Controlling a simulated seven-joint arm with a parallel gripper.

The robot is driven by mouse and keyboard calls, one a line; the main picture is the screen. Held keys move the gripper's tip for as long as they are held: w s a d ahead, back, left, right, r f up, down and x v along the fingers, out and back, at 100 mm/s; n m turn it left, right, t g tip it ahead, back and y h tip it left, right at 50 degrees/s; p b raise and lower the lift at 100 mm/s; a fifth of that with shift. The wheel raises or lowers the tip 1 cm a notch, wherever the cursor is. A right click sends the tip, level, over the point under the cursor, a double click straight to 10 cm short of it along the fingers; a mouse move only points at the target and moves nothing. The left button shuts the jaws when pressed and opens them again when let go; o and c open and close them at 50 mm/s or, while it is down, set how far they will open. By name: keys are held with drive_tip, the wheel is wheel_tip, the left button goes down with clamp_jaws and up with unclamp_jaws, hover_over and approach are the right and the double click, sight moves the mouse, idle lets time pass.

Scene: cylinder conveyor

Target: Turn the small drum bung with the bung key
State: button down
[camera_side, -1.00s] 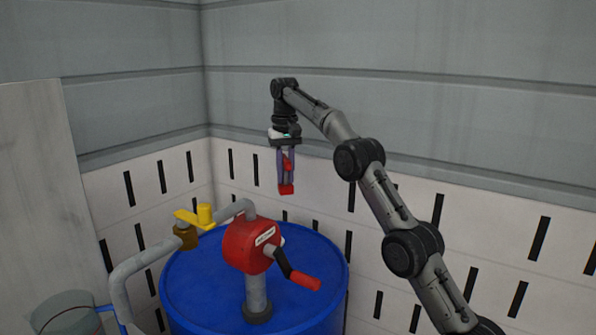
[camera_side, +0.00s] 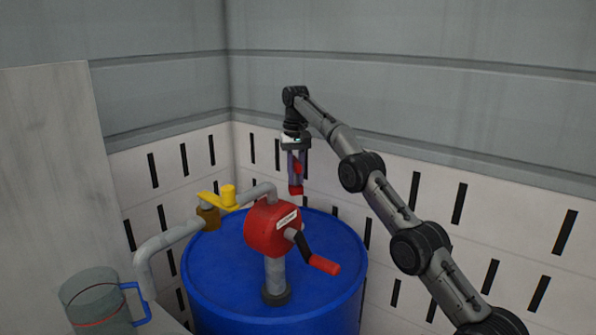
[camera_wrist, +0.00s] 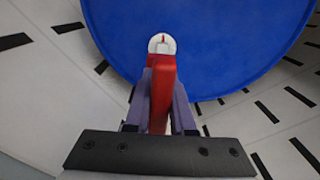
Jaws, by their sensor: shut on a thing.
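My gripper (camera_side: 297,172) is shut on the red bung key (camera_side: 296,190), which hangs down above the far part of the blue drum (camera_side: 325,265). In the wrist view, the purple fingers of my gripper (camera_wrist: 162,100) flank the red key (camera_wrist: 162,75). A small round white piece with a red mark, seemingly the small bung (camera_wrist: 162,43), shows just beyond the key's end, near the edge of the drum (camera_wrist: 200,30). The key partly overlaps it in that view. In the side view the bung cannot be made out, and the key's end looks clear of the drum top.
A red hand pump (camera_side: 268,230) with a crank (camera_side: 323,264) stands on the drum, in front of the key. A grey pipe (camera_side: 165,240) with a yellow valve handle (camera_side: 222,198) runs left. A clear jug (camera_side: 95,300) stands lower left. Walls close the corner behind.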

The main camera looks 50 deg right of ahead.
drive_tip(key=shift+w+a+f, duration=0.1)
drive_tip(key=shift+w+f, duration=0.05)
drive_tip(key=shift+f, duration=0.65)
drive_tip(key=shift+w+f, duration=0.15)
drive_tip(key=shift+f, duration=0.6)
drive_tip(key=shift+f, duration=2.7)
drive_tip(key=shift+f, duration=1.2)
idle(0.4)
drive_tip(key=shift+m, duration=1.7)
